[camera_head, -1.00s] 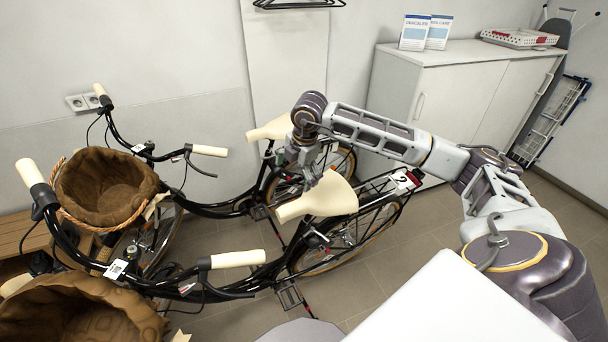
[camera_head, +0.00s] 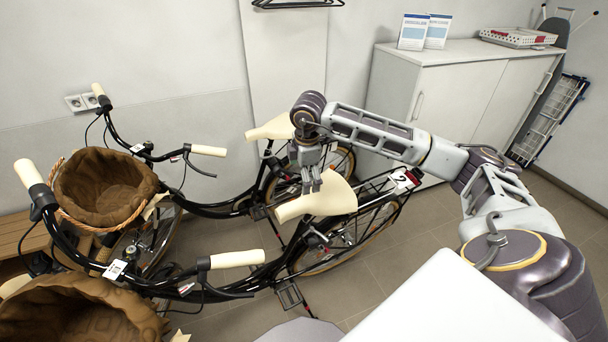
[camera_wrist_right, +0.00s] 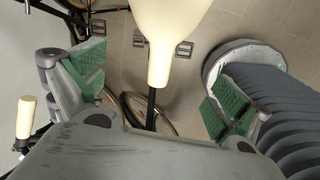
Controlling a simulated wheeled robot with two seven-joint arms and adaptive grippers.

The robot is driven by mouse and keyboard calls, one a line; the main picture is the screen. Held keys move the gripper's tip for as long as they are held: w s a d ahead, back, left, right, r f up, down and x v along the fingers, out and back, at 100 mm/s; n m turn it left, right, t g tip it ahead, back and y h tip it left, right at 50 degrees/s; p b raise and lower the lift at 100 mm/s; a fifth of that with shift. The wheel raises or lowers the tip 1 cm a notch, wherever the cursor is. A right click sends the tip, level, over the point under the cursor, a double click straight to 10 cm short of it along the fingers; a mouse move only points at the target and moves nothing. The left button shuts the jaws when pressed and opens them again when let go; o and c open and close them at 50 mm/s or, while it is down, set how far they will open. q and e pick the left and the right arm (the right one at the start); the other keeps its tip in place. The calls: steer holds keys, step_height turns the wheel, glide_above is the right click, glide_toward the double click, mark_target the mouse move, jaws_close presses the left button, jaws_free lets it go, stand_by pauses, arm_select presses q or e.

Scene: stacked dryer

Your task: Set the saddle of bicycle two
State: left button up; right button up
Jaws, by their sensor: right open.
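Bicycle two (camera_head: 355,235) is the nearer black bicycle, with a white tag reading 2 (camera_head: 403,180) at its rear rack. Its cream saddle (camera_head: 325,200) sits on the seat post. My right gripper (camera_head: 311,187) is just above and behind the saddle in the head view, pointing down. In the right wrist view the saddle (camera_wrist_right: 168,30) lies between the two spread green-padded fingers, its narrow end toward the palm, and neither finger visibly touches it. The right gripper is open and empty. My left gripper is not in view.
A second black bicycle with a cream saddle (camera_head: 270,129) stands behind, close to my right wrist. Brown lined baskets (camera_head: 105,185) are on the handlebars at left. A white cabinet (camera_head: 460,95) stands at the back right. The floor right of the bicycles is clear.

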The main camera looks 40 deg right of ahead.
steer(key=shift+f, duration=0.15)
glide_above(302, 199)
steer(key=s, duration=0.1)
steer(key=f, duration=0.5)
steer(key=shift+s+a+f+p, duration=0.1)
steer(key=shift+a+f+p, duration=0.1)
steer(key=shift+f+p, duration=0.15)
steer(key=f, duration=0.4)
steer(key=w+f, duration=0.1)
steer(key=shift+d+f+p, duration=0.1)
steer(key=shift+f+p, duration=0.25)
steer(key=shift+f, duration=0.05)
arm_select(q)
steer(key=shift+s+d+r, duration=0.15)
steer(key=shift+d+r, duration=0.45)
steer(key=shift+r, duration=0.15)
arm_select(e)
steer(key=shift+w+d+f, duration=0.1)
steer(key=shift+f, duration=0.8)
steer(key=c, duration=1.8)
steer(key=o, duration=1.1)
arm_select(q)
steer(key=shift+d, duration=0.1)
arm_select(e)
steer(key=c, duration=0.5)
